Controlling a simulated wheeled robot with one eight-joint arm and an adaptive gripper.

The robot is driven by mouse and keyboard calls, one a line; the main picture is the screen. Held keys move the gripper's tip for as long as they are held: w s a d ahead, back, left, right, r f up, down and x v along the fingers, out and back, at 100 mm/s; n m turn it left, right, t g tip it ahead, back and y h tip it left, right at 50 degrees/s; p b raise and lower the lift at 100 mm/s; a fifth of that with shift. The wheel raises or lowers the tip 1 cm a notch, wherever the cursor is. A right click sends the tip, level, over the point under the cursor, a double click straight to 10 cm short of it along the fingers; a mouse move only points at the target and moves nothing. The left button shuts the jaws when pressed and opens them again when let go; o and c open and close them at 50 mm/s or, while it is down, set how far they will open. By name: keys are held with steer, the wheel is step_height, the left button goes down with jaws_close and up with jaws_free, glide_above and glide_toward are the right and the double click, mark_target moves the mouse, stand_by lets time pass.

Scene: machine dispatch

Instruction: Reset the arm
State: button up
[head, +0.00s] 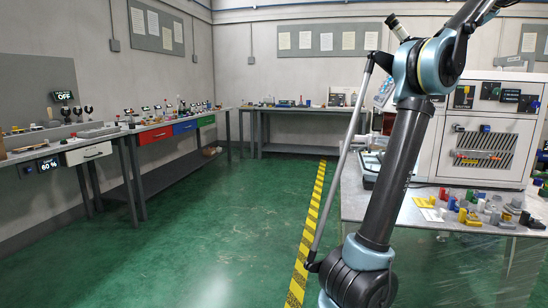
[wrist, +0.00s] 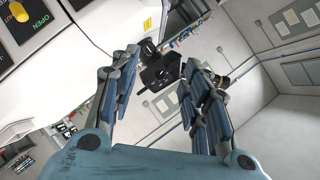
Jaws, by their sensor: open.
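My gripper (wrist: 160,62) shows in the wrist view with its two blue-grey fingers spread apart, so it is open. A black device (wrist: 157,72) shows in the gap between the fingers. I cannot tell how far beyond them it is, and no finger is seen gripping it. In the head view my arm rises from the lower middle, bends at a teal joint and leaves the frame at the top right. The gripper itself is outside that view.
A white machine (head: 490,128) stands on a table (head: 420,222) at right, with several small coloured parts in front. A panel with a yellow switch (wrist: 21,12) is close at the wrist view's upper left. Workbenches (head: 150,128) line the left wall. The green floor (head: 200,235) is clear.

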steer(key=w+a+f+n+g+y, duration=0.1)
steer(key=a+f+g, duration=0.1)
steer(key=a+f, duration=0.7)
steer(key=a+f+n+g+y, duration=0.15)
steer(key=a+f, duration=0.25)
steer(key=a, duration=0.9)
steer(key=s+a+f+n+g, duration=0.1)
steer(key=s+a+f+g, duration=0.15)
steer(key=a+f, duration=0.5)
steer(key=s+a+f+n+g, duration=0.1)
steer(key=s+a+f, duration=0.3)
steer(key=a+f, duration=0.35)
steer(key=s+a+f+n+g+h, duration=0.1)
steer(key=s+a+f, duration=0.5)
steer(key=f, duration=0.4)
steer(key=s+a+f+n+g+h, duration=0.15)
steer(key=s+a+f, duration=0.25)
steer(key=s+f, duration=0.95)
steer(key=f, duration=0.3)
steer(key=s+a+f+n+g+h, duration=0.1)
steer(key=s+f, duration=0.3)
steer(key=f, duration=0.4)
steer(key=s+a+f+n+h, duration=0.1)
steer(key=s+f, duration=0.3)
steer(key=f, duration=0.3)
steer(key=shift+s+f, duration=0.2)
steer(key=shift+f, duration=0.2)
steer(key=shift+c, duration=1.1)
